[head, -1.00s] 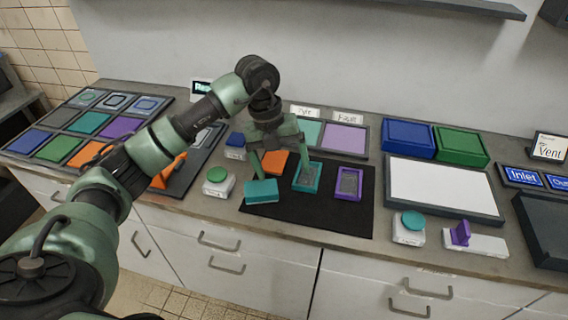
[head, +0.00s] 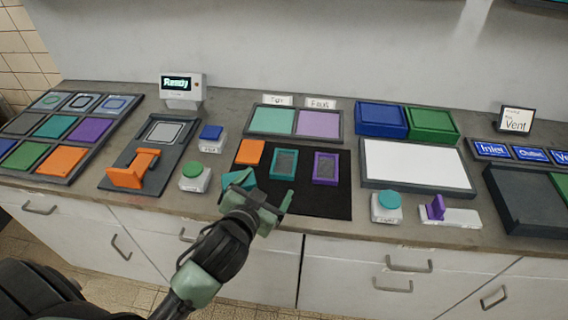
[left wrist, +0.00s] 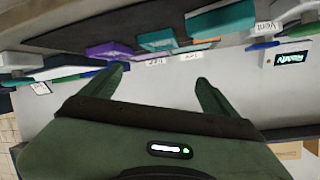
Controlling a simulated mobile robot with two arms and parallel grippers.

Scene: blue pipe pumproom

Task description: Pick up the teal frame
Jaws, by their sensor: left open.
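The teal frame (head: 284,164) lies on the black mat (head: 330,200), around a dark grey centre, between an orange block (head: 250,152) and a purple frame (head: 325,167). A teal block (head: 238,178) sits at the mat's front left, partly hidden by my left gripper. My left gripper (head: 264,194) is open and empty at the counter's front edge, nearer to me than the teal frame and apart from it. In the left wrist view, its two fingers (left wrist: 162,88) have only the pale wall between them; the teal frame (left wrist: 160,40) shows above them. My right gripper is not in view.
A green button (head: 195,173) stands left of the mat and a teal button (head: 388,202) right of it. An orange bracket (head: 135,168) sits further left. A white panel (head: 416,163) lies right of the mat. Drawer handles line the cabinet front.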

